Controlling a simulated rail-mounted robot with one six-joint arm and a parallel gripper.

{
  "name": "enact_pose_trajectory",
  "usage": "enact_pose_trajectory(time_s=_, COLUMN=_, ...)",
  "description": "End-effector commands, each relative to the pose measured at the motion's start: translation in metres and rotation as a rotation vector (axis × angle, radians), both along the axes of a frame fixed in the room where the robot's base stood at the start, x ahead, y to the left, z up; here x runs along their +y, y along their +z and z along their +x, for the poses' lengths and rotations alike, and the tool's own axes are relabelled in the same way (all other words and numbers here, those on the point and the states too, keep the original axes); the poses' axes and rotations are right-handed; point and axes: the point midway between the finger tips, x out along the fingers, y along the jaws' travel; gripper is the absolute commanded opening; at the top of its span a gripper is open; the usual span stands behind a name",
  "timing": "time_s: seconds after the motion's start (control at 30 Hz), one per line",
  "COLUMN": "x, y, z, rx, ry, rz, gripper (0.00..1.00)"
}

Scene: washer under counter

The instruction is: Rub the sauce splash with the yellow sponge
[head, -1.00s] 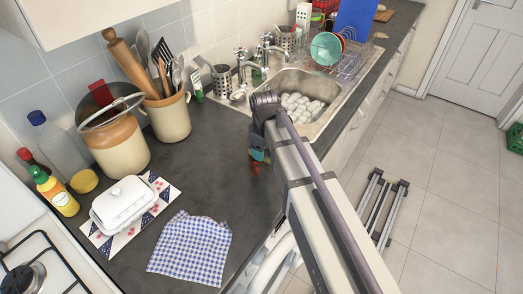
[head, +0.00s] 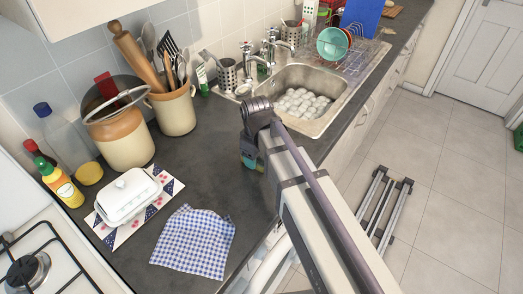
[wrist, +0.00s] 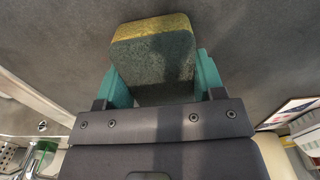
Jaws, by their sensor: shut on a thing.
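My gripper (wrist: 162,74) has teal fingers on both sides of the sponge (wrist: 152,62) and is shut on it. The sponge shows a dark green face and a yellow layer along its far edge. It is close to the dark grey worktop, but I cannot tell whether it touches. In the head view my gripper (head: 250,160) is over the worktop in front of the sink, and my arm hides most of the sponge. I do not see the sauce splash in either view now. It may be hidden beneath the sponge or arm.
A blue checked cloth (head: 194,242) and a white butter dish (head: 128,196) on a patterned mat are on the left. A brown and cream crock (head: 122,143) and a utensil pot (head: 172,112) stand by the wall. The sink (head: 303,72) lies beyond my gripper.

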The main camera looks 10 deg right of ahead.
Motion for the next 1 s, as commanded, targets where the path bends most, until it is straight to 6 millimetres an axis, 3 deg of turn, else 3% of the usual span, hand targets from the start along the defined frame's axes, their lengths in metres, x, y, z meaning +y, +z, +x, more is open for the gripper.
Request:
enact_pose_trajectory(time_s=0.63, x=0.033, y=0.0, z=-0.039, rx=0.007, ry=0.005, rz=0.006, gripper=0.4)
enact_pose_trajectory(time_s=1.0, x=0.034, y=0.006, z=-0.039, rx=0.004, ry=0.002, rz=0.003, gripper=0.4)
